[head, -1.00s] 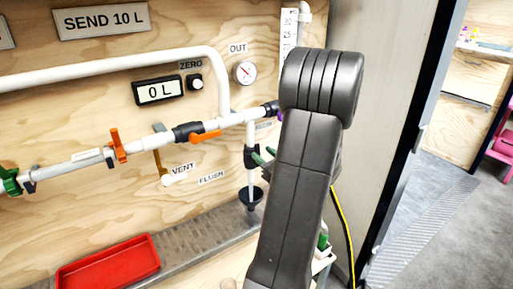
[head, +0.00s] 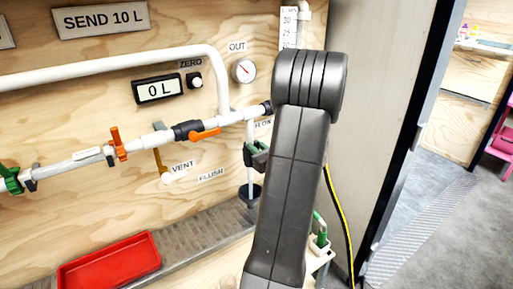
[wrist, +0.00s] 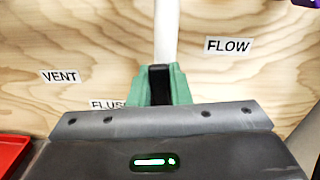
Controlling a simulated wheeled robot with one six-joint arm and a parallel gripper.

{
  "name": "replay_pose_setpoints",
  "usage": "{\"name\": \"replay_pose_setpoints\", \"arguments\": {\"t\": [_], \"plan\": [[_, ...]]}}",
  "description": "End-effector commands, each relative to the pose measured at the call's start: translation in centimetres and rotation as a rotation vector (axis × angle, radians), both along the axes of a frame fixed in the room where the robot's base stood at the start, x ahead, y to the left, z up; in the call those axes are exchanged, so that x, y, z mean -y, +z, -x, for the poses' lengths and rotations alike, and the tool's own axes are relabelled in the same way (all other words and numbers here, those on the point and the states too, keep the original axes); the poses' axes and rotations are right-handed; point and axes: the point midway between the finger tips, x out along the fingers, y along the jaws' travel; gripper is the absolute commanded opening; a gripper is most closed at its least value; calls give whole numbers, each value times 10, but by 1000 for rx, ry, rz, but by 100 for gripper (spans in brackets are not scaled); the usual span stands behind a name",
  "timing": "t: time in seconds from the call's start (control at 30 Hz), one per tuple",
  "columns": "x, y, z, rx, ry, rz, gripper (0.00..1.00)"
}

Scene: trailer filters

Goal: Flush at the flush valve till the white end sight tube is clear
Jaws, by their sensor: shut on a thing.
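My gripper (head: 257,148) is at the vertical white pipe (head: 251,176), right of the FLUSH label (head: 211,176). In the wrist view its green fingers (wrist: 161,76) are shut on the black handle of the flush valve (wrist: 158,84), with the white pipe (wrist: 166,32) rising behind. In the head view the fingers and my arm hide most of this valve. The pipe's lower end stands over a black funnel (head: 250,193). I cannot tell for certain which part is the white end sight tube, or whether it is clear.
A white line with orange-handled valves (head: 205,134) runs along the plywood wall. The display (head: 158,89) reads 0 L, beside the ZERO button (head: 195,81). An OUT gauge (head: 244,70) is above. A red tray (head: 108,261) lies below left. A yellow-black hose (head: 341,220) hangs right of my arm.

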Motion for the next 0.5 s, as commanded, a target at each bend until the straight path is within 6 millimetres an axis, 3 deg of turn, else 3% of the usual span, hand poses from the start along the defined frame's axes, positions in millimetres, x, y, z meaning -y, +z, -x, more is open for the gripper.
{"name": "replay_pose_setpoints", "arguments": {"t": [0.5], "plan": [[-8, -8, 5, 87, 1, 125, 0]]}}
